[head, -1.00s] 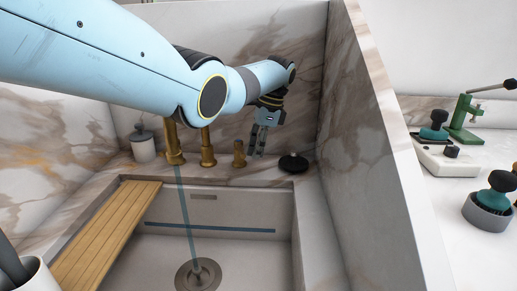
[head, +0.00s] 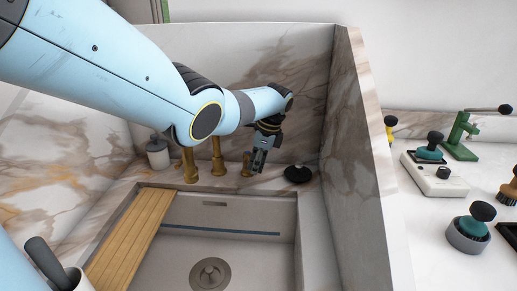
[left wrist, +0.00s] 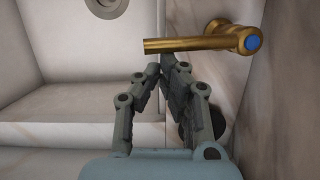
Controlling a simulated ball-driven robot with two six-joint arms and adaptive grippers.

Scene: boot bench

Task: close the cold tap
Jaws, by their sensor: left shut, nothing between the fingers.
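The cold tap is a brass handle with a blue dot on its end in the left wrist view (left wrist: 205,42); its lever points left across the picture. In the head view, a short brass fitting (head: 246,165) beside my gripper looks like this tap. My left gripper (head: 258,166) is shut and empty. Its fingertips come together just below the lever in the left wrist view (left wrist: 163,66); I cannot tell whether they touch it. Two more brass fittings, one at the left (head: 188,165) and a taller one (head: 217,157), stand behind the basin. No water stream shows. My right gripper is not in view.
The basin has a drain (head: 209,274) and a slatted wooden board (head: 130,240) on its left. A black round object (head: 298,174) sits right of my gripper. A tall marble wall (head: 365,160) bounds the right side. A lidded jar (head: 157,152) stands at the left.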

